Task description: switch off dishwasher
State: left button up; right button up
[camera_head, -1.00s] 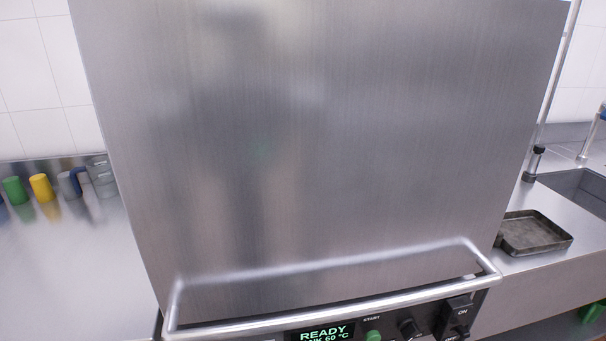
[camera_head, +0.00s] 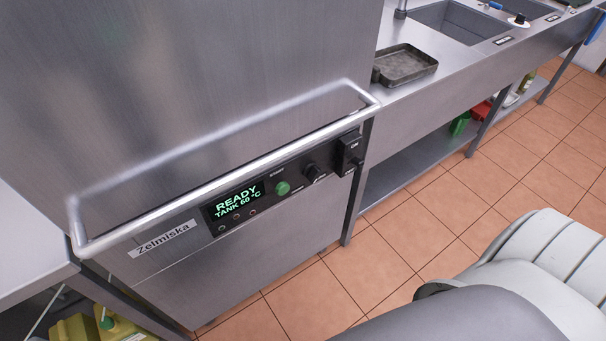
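The steel dishwasher (camera_head: 190,90) stands at the left and middle, with its hood down and a bar handle (camera_head: 225,141) across the front. Its black control panel (camera_head: 290,168) has a lit display (camera_head: 236,202) reading "READY TANK 60 °C". Beside the display are a green start button (camera_head: 283,188), a black knob (camera_head: 312,170) and, at the right end, a black power switch (camera_head: 350,153) marked "ON". Neither of my grippers is in view. Part of my own body shows at the lower right.
A steel counter with a dark tray (camera_head: 405,65) and a sink (camera_head: 455,22) runs to the right. A lower shelf (camera_head: 405,165) is under it. Yellow canisters (camera_head: 75,328) stand at the lower left. The tiled floor (camera_head: 410,235) before the counter is clear.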

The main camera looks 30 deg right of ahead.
aim_at(359, 162)
jog(key=z, duration=1.35)
